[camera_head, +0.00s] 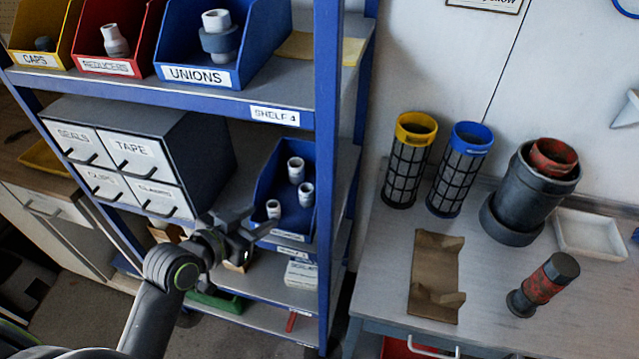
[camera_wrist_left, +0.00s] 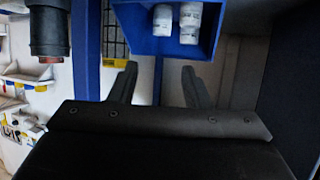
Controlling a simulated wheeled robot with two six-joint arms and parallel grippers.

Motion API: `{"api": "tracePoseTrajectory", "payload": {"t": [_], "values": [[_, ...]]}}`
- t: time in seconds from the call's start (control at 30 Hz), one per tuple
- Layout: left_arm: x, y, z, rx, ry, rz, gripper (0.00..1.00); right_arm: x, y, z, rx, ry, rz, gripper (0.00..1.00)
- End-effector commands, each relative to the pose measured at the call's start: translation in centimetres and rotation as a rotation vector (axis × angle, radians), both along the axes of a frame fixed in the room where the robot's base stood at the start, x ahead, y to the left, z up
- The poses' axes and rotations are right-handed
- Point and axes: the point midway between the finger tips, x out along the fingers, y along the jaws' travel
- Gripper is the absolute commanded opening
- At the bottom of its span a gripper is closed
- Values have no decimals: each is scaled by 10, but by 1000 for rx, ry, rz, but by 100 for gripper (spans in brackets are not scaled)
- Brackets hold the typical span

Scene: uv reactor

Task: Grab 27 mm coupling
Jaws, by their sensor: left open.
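Three white couplings stand in a blue bin (camera_head: 268,190) on the middle shelf: a back one (camera_head: 296,168), a right one (camera_head: 306,193) and a front left one (camera_head: 273,208). Their size marks are too small to read, so I cannot tell which is 27 mm. My left gripper (camera_head: 259,222) is open and empty, at the bin's front left. In the left wrist view the gripper (camera_wrist_left: 158,76) has its fingers apart, with the bin (camera_wrist_left: 158,48) and the couplings (camera_wrist_left: 162,19) ahead near the top edge. My right gripper is not in view.
A drawer cabinet (camera_head: 205,130) stands left of the bin, and a blue shelf post (camera_head: 327,150) rises on its right. The upper shelf (camera_head: 240,98) overhangs, carrying a unions bin (camera_head: 197,75). At right, a workbench (camera_head: 380,290) holds filter cages, a dark housing and a brown cradle (camera_head: 434,265).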

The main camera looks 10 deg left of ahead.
Motion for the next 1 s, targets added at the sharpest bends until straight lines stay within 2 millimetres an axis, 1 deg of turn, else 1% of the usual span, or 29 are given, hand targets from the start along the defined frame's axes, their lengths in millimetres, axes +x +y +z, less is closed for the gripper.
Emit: {"api": "tracePoseTrajectory", "payload": {"t": [0.07,0.6,0.8,1.0], "values": [[7,-3,-1,-3,-2,-1,43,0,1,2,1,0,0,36],[84,-31,-35,-2,0,0,43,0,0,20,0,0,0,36],[101,-37,-44,-1,0,0,43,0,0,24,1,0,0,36],[107,-39,-46,-1,0,-1,43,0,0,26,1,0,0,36]]}}
